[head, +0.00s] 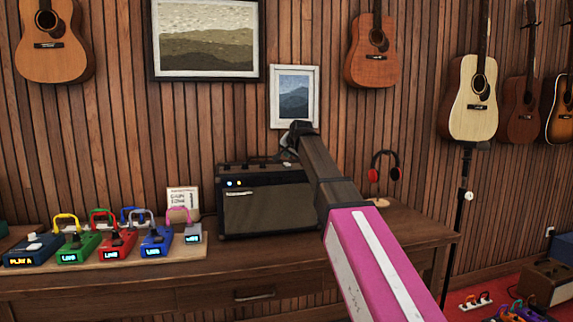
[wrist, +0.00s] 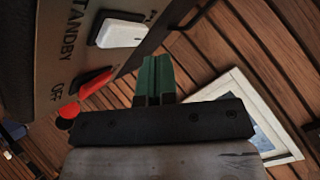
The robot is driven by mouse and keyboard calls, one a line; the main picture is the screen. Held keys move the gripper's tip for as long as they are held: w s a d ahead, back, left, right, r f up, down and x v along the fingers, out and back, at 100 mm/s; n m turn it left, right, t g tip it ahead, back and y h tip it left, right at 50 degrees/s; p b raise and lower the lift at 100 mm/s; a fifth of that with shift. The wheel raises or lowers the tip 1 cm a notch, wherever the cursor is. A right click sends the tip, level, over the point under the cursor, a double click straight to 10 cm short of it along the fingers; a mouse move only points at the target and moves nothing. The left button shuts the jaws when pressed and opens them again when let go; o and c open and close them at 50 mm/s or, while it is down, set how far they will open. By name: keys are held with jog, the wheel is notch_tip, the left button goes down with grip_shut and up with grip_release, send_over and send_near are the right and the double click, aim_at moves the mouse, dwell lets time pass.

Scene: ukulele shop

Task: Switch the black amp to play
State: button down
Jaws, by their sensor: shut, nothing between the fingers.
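The black amp (head: 265,208) stands upright on the wooden desk, with a row of knobs on top and small lights on its upper front. My gripper (head: 287,152) is at the amp's top right end; its fingertips are hard to make out there. In the wrist view its green fingers (wrist: 155,65) are together and hold nothing. Beside them is the amp's panel (wrist: 80,50), lettered STANDBY and OFF. It carries a white rocker switch (wrist: 122,34) and a red rocker switch (wrist: 92,84). The fingers look apart from both switches. Whether any other label is hidden, I cannot tell.
Several coloured pedals (head: 115,243) stand on a board left of the amp, with a small sign (head: 183,200) behind. Red-black headphones (head: 384,166) stand to the right. A framed picture (head: 295,97) hangs behind my gripper.

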jog(key=shift+f, duration=0.15)
jog(key=shift+f, duration=0.25)
jog(key=shift+w+f, duration=0.1)
jog(key=shift+f, duration=0.25)
dwell(0.7)
jog(key=shift+r, duration=0.15)
jog(key=shift+r, duration=0.65)
jog(key=shift+s+d+r, duration=0.1)
jog(key=shift+s+r, duration=0.1)
jog(key=shift+r, duration=1.05)
jog(key=shift+s+r, duration=0.2)
jog(key=shift+r, duration=1)
jog(key=shift+s, duration=0.15)
